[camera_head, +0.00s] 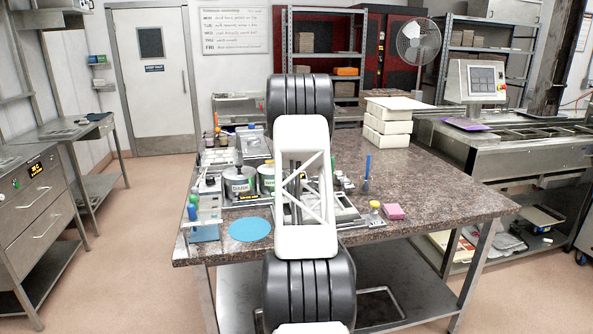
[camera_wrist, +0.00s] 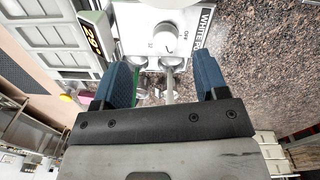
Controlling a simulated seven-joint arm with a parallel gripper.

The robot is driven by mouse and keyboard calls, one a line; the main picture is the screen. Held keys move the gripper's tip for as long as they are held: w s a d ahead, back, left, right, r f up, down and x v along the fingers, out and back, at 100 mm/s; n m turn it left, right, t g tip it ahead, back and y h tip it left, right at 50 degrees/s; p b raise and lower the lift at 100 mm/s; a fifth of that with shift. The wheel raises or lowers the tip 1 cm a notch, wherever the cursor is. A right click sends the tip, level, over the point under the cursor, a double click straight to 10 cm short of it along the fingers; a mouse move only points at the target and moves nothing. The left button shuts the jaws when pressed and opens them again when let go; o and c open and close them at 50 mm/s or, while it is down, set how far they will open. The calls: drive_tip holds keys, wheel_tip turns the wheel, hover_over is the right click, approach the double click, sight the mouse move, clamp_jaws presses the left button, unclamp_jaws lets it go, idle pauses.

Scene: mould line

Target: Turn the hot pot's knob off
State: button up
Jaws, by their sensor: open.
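In the wrist view a round white knob (camera_wrist: 168,30) with a dark mark sits on the hot pot's white front panel (camera_wrist: 146,20), near a "WHITE" label. Small print beside the knob is hard to read. My gripper (camera_wrist: 165,68) has its two blue fingers spread wide and nothing between them touches them. The knob lies beyond the fingertips, roughly in line with the gap, apart from both fingers. In the head view my arm hides my gripper and this knob. Silver pots, one labelled "DARK" (camera_head: 240,184), stand on the table to the left of my arm.
A lit yellow display (camera_wrist: 95,40) is left of the panel in the wrist view. The speckled table (camera_head: 440,190) also holds stacked white boxes (camera_head: 388,120), a blue round mat (camera_head: 250,229) and a pink block (camera_head: 394,212). The table's right side is mostly clear.

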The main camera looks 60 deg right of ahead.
drive_tip(key=shift+s+d+f+m, duration=0.15)
drive_tip(key=shift+s+d+f, duration=0.2)
drive_tip(key=shift+d, duration=0.3)
drive_tip(key=shift+s+d+f+m, duration=0.15)
drive_tip(key=shift+s+d+f, duration=0.15)
drive_tip(key=shift+d, duration=0.3)
drive_tip(key=shift+s+a+f, duration=0.1)
drive_tip(key=shift+a+f, duration=0.05)
drive_tip(key=shift+f, duration=3.75)
drive_tip(key=c, duration=0.9)
